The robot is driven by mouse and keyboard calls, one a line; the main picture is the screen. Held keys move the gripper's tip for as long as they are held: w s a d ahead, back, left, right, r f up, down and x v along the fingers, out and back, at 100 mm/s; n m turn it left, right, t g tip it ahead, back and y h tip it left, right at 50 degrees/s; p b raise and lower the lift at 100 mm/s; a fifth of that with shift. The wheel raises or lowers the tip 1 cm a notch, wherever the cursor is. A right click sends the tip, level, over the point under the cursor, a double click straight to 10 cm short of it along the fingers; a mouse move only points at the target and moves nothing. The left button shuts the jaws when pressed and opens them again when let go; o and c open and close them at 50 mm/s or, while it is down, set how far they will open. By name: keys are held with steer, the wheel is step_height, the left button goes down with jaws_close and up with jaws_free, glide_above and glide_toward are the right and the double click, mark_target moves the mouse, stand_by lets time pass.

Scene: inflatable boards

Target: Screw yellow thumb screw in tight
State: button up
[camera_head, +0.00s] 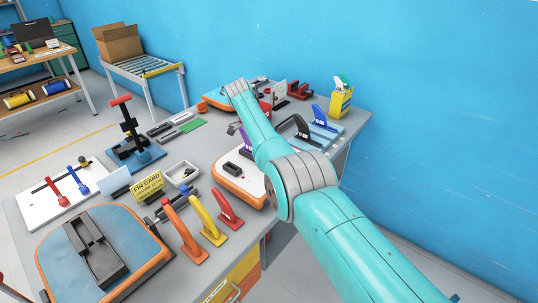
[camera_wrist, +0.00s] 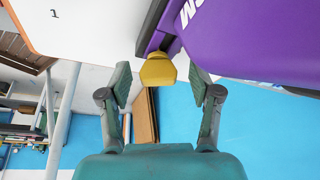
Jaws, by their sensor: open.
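The yellow thumb screw (camera_wrist: 158,69) sits at the dark base of a purple fin (camera_wrist: 245,35) in the wrist view. My gripper (camera_wrist: 160,90) is open, with one teal finger on each side of the screw's line and no clear contact with it. The fin is against a pale board (camera_wrist: 90,25) marked "1". In the head view, part of the purple fin (camera_head: 246,141) shows beside my arm, over a white and orange board (camera_head: 232,190). My gripper is mostly hidden behind my arm there, and I cannot make out the screw.
Orange, yellow and red fins (camera_head: 228,209) stand at the bench's front edge, near a yellow fin card (camera_head: 148,186). Black and blue fins (camera_head: 322,117) stand to the right. A blue-topped board (camera_head: 140,238) lies front left. A spray bottle (camera_head: 341,97) stands at the back right.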

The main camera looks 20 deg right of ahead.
steer(key=shift+a+r, duration=0.1)
steer(key=shift+r, duration=2.1)
steer(key=shift+f+n+t, duration=0.1)
steer(key=shift+n+t, duration=0.3)
steer(key=shift+n, duration=0.7)
steer(key=shift+n+t+h, duration=0.3)
steer(key=shift+n+t, duration=0.1)
steer(key=shift+n, duration=0.5)
steer(key=n+t, duration=0.1)
steer(key=n, duration=0.3)
steer(key=shift+t, duration=0.3)
